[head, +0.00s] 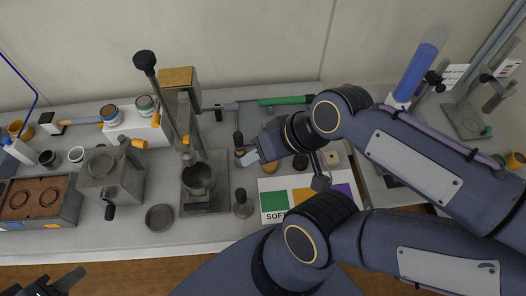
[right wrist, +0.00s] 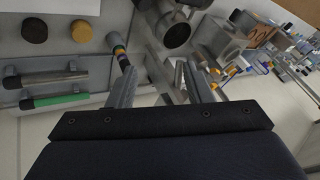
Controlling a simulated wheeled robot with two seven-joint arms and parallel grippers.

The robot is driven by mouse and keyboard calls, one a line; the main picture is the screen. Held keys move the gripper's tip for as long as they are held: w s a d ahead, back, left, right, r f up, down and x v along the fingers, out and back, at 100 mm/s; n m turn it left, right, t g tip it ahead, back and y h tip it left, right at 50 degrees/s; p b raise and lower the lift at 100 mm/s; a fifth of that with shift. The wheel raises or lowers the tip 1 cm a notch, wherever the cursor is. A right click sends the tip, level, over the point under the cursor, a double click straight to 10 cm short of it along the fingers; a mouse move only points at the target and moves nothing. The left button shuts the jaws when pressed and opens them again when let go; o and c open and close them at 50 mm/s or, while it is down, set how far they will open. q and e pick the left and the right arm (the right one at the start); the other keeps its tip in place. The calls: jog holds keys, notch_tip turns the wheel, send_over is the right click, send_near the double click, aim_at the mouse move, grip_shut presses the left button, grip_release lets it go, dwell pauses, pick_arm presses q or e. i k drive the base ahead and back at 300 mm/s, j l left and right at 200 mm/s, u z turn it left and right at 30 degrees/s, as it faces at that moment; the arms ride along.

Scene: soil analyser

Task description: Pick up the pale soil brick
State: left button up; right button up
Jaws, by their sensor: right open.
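A small pale block with a dark spot on top (head: 332,158) lies right of my right wrist in the head view. It looks like the pale soil brick, but I cannot be sure. My right gripper (head: 248,158) is over the bench, left of this block and beside a dark-handled upright tool (head: 238,140). In the right wrist view its fingers (right wrist: 158,85) are apart with nothing held between them; the tool's banded handle (right wrist: 118,48) shows behind the left finger. My left gripper (head: 65,282) is at the bottom left, off the bench; its opening is unclear.
A lever press with a metal cup (head: 198,180) stands left of my right gripper. A colour-patch card (head: 275,205) lies in front. Dark (right wrist: 33,32) and tan (right wrist: 82,32) round pieces and a green-handled tool (right wrist: 60,99) lie nearby. A blue cylinder (head: 418,70) stands at the back right.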

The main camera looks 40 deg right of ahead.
aim_at(331, 157)
jog(key=z, duration=0.5)
jog(key=k+j+z, duration=0.1)
jog(key=z, duration=0.85)
jog(key=k+z, duration=0.15)
jog(key=z, duration=0.35)
jog(key=i+z, duration=0.1)
jog(key=i, duration=0.25)
jog(key=k, duration=0.2)
jog(key=i+l, duration=0.1)
jog(key=l, duration=0.25)
jog(key=i+l, duration=0.1)
jog(key=l, duration=0.3)
jog(key=i+l, duration=0.1)
jog(key=l, duration=0.25)
jog(key=i+l+u, duration=0.15)
jog(key=l+u, duration=0.15)
jog(key=u, duration=0.2)
jog(key=i+l+u, duration=0.1)
jog(key=l+u, duration=0.35)
jog(key=j+u, duration=0.1)
jog(key=u, duration=0.7)
